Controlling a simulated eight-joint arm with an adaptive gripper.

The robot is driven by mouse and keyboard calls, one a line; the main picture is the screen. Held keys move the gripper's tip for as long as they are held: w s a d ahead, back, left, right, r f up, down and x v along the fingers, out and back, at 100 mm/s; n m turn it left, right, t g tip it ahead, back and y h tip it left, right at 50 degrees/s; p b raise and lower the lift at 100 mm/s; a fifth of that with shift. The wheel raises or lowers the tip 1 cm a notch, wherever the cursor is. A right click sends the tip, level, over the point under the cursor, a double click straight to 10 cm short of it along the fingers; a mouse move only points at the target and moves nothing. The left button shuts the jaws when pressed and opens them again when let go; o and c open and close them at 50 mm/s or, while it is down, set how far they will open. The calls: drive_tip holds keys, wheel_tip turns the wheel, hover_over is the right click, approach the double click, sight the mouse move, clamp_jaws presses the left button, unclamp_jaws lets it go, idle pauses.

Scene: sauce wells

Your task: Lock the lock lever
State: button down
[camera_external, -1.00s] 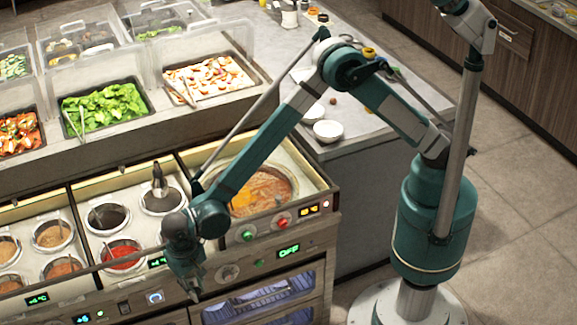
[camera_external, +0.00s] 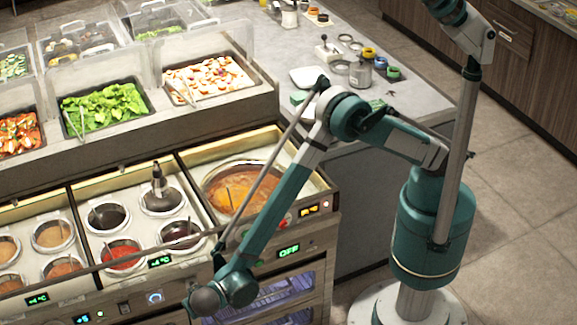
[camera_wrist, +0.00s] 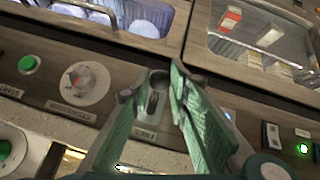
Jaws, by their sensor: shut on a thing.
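The lock lever (camera_wrist: 153,102) is a small grey lever in a dark oval slot on the wood-toned front panel. A small printed label lies just below it in the wrist view. My gripper (camera_wrist: 155,84) has its green fingers on either side of the lever and is shut on it, with the tips close to the panel. In the external view my wrist (camera_external: 222,292) is low in front of the counter. The fingers and the lever are hidden there.
The panel also carries a round dial (camera_wrist: 80,80), a green button (camera_wrist: 29,64) and a black switch (camera_wrist: 270,135) near the lever. Glass-fronted compartments (camera_wrist: 262,38) adjoin it. Sauce wells (camera_external: 123,255) and a large soup pot (camera_external: 238,187) sit above in the counter.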

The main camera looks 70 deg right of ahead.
drive_tip(key=shift+f+t+h, duration=0.4)
drive_tip(key=shift+f, duration=0.05)
drive_tip(key=c, duration=2.2)
unclamp_jaws()
drive_tip(key=shift+r, duration=0.1)
drive_tip(key=v, duration=1.1)
drive_tip(key=shift+s+a+r, duration=0.2)
drive_tip(key=shift+r, duration=0.05)
drive_tip(key=shift+r, duration=0.15)
